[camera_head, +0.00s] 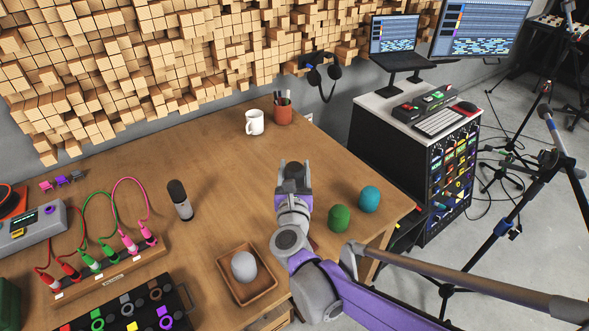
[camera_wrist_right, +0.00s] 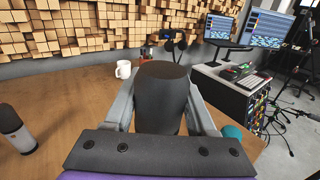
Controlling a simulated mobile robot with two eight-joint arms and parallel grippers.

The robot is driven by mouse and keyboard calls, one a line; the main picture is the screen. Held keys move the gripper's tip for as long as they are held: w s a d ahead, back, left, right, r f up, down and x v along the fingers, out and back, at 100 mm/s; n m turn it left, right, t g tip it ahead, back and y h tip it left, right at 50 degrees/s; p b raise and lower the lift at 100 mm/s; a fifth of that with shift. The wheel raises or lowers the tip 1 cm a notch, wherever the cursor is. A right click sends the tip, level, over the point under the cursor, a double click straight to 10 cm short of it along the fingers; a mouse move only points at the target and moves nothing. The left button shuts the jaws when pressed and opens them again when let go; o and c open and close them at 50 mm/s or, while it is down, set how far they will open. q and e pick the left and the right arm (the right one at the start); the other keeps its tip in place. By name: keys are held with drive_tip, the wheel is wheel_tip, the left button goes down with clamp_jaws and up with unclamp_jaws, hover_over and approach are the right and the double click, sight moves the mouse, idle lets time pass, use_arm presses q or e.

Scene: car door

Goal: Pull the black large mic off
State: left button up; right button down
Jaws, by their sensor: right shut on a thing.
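My right gripper (camera_head: 294,168) is shut on a dark, rounded, cylindrical piece, which I take as the black large mic (camera_wrist_right: 163,95). In the right wrist view it fills the space between the two grey fingers. In the head view only a dark bit of it shows between the fingers, over the right part of the wooden desk. What lies under it is hidden, so I cannot tell whether it touches anything. A second, slimmer microphone (camera_head: 181,203) with a dark top and grey body stands on the desk to the left. My left gripper is not in view.
A green foam ball (camera_head: 339,218) and a blue one (camera_head: 369,199) sit right of my gripper. A wooden tray (camera_head: 232,273) holds a grey ball. A white mug (camera_head: 254,122) and a pen cup (camera_head: 283,111) stand behind. A cable rack (camera_head: 106,268) is at left.

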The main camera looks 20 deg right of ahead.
wheel_tip(320, 180, up, 3)
drive_tip(key=shift+r+p, duration=0.1)
drive_tip(key=shift+p, duration=0.95)
